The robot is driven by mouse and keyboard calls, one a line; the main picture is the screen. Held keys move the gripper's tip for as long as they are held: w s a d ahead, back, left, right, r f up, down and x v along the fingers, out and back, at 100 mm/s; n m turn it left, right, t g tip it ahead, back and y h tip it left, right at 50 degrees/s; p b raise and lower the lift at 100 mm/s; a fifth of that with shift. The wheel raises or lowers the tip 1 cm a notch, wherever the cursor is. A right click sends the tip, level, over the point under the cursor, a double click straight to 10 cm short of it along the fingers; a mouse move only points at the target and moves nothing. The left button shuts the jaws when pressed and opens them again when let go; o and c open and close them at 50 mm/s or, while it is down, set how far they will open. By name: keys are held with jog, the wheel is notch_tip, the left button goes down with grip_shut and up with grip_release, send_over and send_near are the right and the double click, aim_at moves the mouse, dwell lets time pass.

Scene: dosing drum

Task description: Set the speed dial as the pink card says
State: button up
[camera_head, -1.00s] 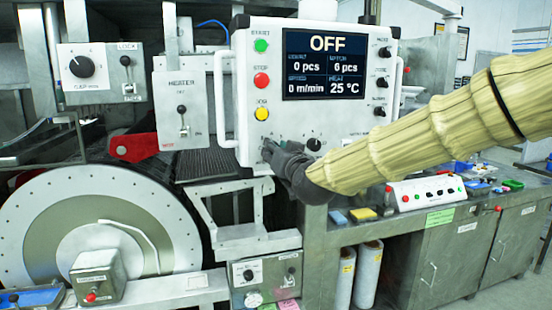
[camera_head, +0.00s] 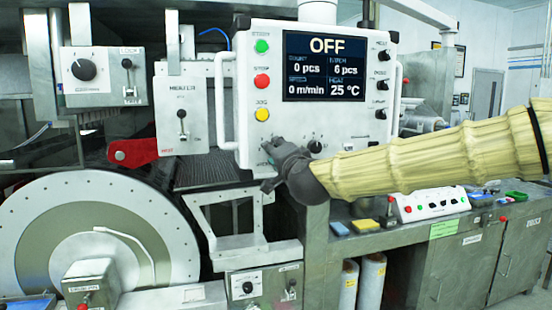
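The white control panel (camera_head: 329,30) stands upright in the middle, its screen (camera_head: 326,66) reading OFF, 0 m/min and 25 °C. A black dial (camera_head: 315,146) is on its lower part, just right of my gripper; its label is too small to read. My gripper (camera_head: 269,148) is at the panel's lower left edge, dark, with the wrist behind it. It covers part of the panel there, so whether it touches a knob or holds anything is hidden. Which knob is the speed dial I cannot tell. No pink card shows in view now.
A red lever (camera_head: 133,152) and the heater box (camera_head: 181,118) are left of the panel. A big round drum (camera_head: 38,225) is at lower left. A small box with a dial (camera_head: 264,284) is below. Black knobs line the panel's right side. A bench (camera_head: 455,235) stands at right.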

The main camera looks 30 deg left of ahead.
jog(key=shift+m+b, duration=0.4)
jog(key=shift+m, duration=0.8)
jog(key=o, duration=1)
jog(key=shift+o, duration=0.2)
jog(key=v, duration=1.2)
jog(key=shift+f, duration=0.1)
